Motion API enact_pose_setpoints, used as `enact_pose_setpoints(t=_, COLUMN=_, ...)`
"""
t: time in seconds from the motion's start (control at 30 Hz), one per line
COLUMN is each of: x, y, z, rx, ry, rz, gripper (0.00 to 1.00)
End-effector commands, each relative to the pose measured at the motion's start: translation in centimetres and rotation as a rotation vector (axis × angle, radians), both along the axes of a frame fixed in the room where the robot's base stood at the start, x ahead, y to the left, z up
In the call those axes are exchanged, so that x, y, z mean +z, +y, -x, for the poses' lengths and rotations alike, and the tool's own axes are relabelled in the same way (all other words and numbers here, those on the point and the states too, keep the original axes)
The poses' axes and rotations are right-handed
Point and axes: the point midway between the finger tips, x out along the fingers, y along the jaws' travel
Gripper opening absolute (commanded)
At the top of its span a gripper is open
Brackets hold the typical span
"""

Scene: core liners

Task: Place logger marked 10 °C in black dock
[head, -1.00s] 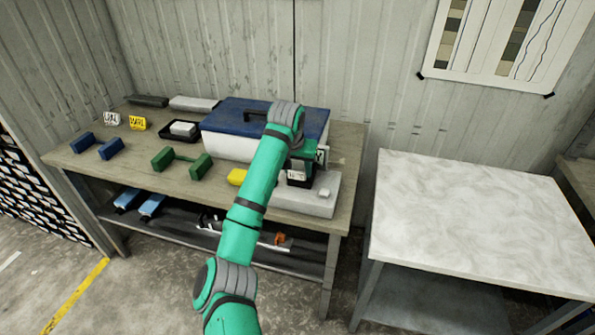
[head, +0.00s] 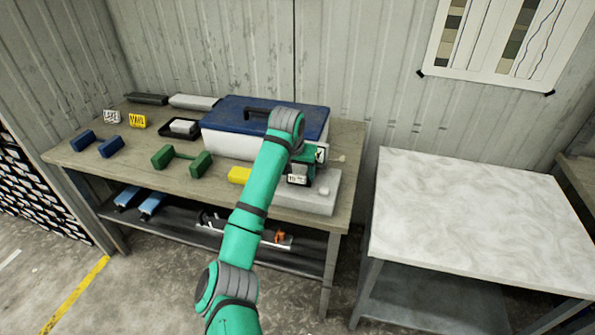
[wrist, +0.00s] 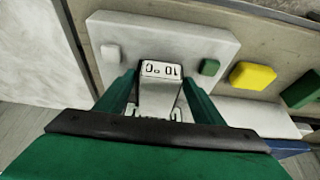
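The logger marked 10 °C (wrist: 160,70) is between my gripper's two green fingers. Its white label faces up in the wrist view, upside down. In the head view the logger (head: 297,180) shows as a small block with a white label, over the pale slab at the table's right end. My gripper (wrist: 160,88) has its fingers close against the logger's sides. I cannot tell whether the logger touches the slab. A black tray-like holder (head: 166,134) with a pale block in it stands at the table's middle back; I cannot tell whether it is the black dock.
The pale slab (head: 320,204) carries a small light knob. A yellow block (head: 238,175), green blocks (head: 201,165) and blue blocks (head: 110,147) stand to the left. A blue-lidded cooler (head: 230,144) stands behind my arm. The marble-topped table (head: 480,215) at right is bare.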

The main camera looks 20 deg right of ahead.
Motion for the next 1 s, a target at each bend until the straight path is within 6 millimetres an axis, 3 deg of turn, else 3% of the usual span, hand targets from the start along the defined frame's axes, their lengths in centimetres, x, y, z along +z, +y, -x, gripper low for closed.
enact_pose_setpoints(t=0.3, x=0.1, y=0.0, z=0.0, rx=0.000, ry=-0.001, rz=-0.001, gripper=0.65)
enact_pose_setpoints(t=0.43, x=1.1, y=0.0, z=-0.1, rx=-0.001, ry=-0.004, rz=-0.002, gripper=0.65)
enact_pose_setpoints(t=1.0, x=10.6, y=2.1, z=3.2, rx=-0.001, ry=-0.002, rz=0.000, gripper=0.65)
